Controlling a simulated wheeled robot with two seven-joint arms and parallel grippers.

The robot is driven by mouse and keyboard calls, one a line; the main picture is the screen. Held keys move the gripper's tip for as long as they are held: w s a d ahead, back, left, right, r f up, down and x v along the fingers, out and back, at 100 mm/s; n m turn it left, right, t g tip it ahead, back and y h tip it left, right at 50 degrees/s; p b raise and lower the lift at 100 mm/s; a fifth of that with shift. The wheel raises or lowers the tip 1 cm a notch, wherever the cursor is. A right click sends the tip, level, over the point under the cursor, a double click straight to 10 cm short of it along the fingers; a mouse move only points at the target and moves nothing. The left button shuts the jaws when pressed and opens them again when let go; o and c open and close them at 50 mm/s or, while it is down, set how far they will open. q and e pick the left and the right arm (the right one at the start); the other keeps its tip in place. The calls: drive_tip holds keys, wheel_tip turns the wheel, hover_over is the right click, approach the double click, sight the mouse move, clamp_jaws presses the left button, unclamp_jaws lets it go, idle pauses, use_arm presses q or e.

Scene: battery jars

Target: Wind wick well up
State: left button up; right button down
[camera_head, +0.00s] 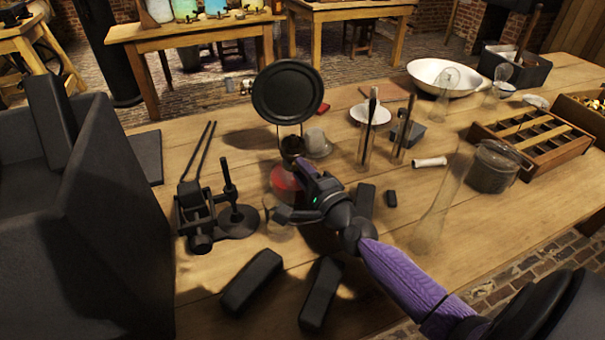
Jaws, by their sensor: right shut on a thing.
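A small lamp stands left of the table's middle, with red liquid in a clear glass base (284,180) and a dark burner (292,146) on top. My right gripper (303,170) reaches in from the lower right and is shut beside the burner. What it grips is small and hidden by its fingers; a wick knob cannot be made out. The wick itself is not visible. A round black disc (287,92) stands upright on thin wires behind and above the burner. My left gripper is not in view.
A black stand with two rods (196,210) is left of the lamp, beside a large dark box (95,210). Dark blocks (251,281) lie in front. Glass tubes (366,140), a clear chimney (440,205) and a compartment tray (530,140) are to the right.

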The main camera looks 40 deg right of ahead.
drive_tip(key=shift+c, duration=2.3)
unclamp_jaws()
drive_tip(key=s, duration=0.6)
drive_tip(key=s+f, duration=0.1)
drive_tip(key=s, duration=0.2)
drive_tip(key=shift+s+a, duration=0.15)
drive_tip(key=shift+a, duration=0.1)
drive_tip(key=shift+s+r, duration=0.15)
drive_tip(key=shift+s, duration=0.15)
